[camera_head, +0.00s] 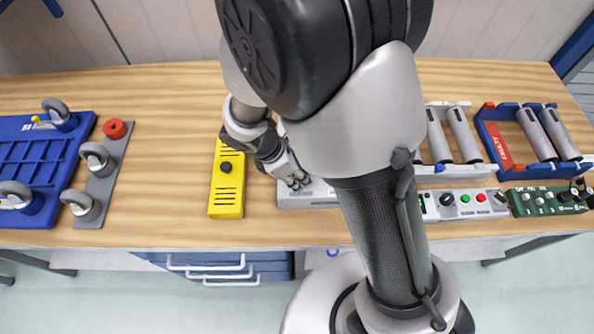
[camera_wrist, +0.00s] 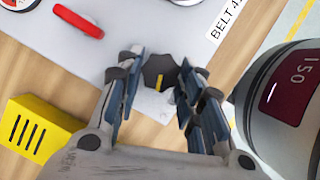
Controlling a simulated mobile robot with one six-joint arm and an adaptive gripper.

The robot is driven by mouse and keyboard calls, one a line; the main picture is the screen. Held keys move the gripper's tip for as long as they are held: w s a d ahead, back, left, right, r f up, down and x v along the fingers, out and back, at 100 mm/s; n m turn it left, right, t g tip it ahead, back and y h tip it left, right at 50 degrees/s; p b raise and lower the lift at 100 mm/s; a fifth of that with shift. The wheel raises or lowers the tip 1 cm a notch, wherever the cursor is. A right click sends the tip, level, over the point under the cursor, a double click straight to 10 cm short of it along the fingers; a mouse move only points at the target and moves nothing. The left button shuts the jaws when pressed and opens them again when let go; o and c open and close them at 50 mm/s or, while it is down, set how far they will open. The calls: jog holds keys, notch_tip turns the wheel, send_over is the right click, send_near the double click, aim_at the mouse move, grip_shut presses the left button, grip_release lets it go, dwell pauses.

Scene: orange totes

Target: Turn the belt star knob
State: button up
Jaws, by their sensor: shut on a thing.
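The star knob (camera_wrist: 160,70) is dark with a yellow mark and sits on a light grey panel (camera_wrist: 125,28) in the wrist view. Part of a label reading "BELT 4" (camera_wrist: 226,16) shows on the panel. My gripper (camera_wrist: 161,74) has its fingers on either side of the knob and is shut on it. In the head view my gripper (camera_head: 297,181) is at the panel (camera_head: 290,200), left of my arm. The knob is hidden there, and my arm covers much of the panel.
A yellow box (camera_head: 227,180) with a black knob stands just left of the gripper. A red handle (camera_wrist: 78,22) lies on the panel. Roller racks (camera_head: 505,172) and control boxes (camera_head: 465,204) stand to the right. Bare table lies left of the yellow box.

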jog(key=shift+m, duration=0.4)
jog(key=shift+w+r+m+g+p, duration=0.15)
jog(key=shift+m+g+p, duration=0.35)
jog(key=shift+m+p, duration=0.45)
jog(key=m+g+p, duration=0.1)
jog(key=m, duration=0.2)
jog(key=shift+w+m, duration=0.15)
jog(key=shift+m, duration=0.2)
jog(key=m, duration=0.1)
jog(key=m+g+p, duration=0.1)
jog(key=m, duration=0.1)
jog(key=shift+w+d+m+g+y+p, duration=0.1)
jog(key=shift+w+m+g+y+p, duration=0.05)
jog(key=shift+m+g+y+p, duration=0.15)
jog(key=shift+w+d+m+g+y+p, duration=0.1)
jog(key=shift+m+g+y+p, duration=0.4)
jog(key=shift+m, duration=1.3)
jog(key=o, duration=1.1)
